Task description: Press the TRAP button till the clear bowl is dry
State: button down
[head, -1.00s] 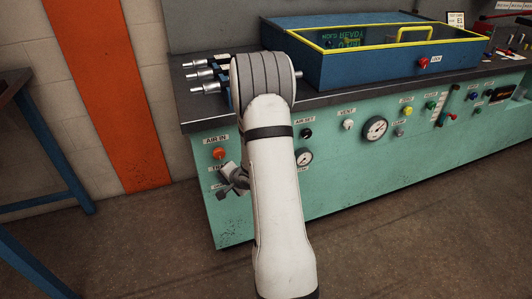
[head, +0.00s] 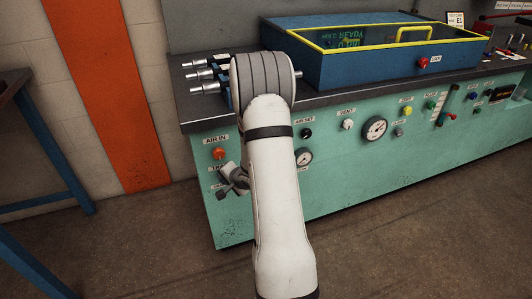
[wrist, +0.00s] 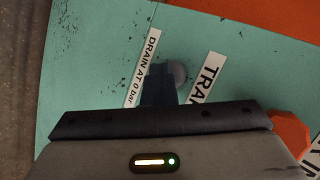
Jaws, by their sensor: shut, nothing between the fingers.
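The TRAP button (wrist: 179,74) is a small round grey knob on the green panel in the wrist view, between the label "DRAIN AT 0 bar" (wrist: 144,66) and the partly cut-off label starting "TRA" (wrist: 208,76). My gripper (wrist: 160,72) is shut and empty. Its dark blue fingertips overlap the left side of the button in this view; I cannot tell whether they touch it. In the head view my gripper (head: 232,180) is at the panel's left end, below the AIR IN knob, and hides the button. I cannot make out the clear bowl in either view.
The orange AIR IN knob (head: 218,153) is close above my gripper and also shows in the wrist view (wrist: 290,132). Metal hose fittings (head: 205,75) stick out over the bench's left edge. Gauges and knobs line the panel to the right. A blue table frame (head: 50,150) stands at left.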

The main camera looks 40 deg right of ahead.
jog(key=shift+w+r, duration=0.2)
jog(key=shift+w+d+p, duration=0.15)
jog(key=shift+w+p, duration=0.25)
jog(key=shift+p, duration=0.15)
jog(key=shift+r, duration=0.1)
jog(key=shift+s+p, duration=0.1)
jog(key=shift+p, duration=0.25)
jog(key=shift+s, duration=0.1)
jog(key=s+a, duration=0.1)
jog(key=s, duration=0.5)
jog(key=shift+a+f, duration=0.25)
jog(key=shift+a, duration=0.15)
dwell(0.4)
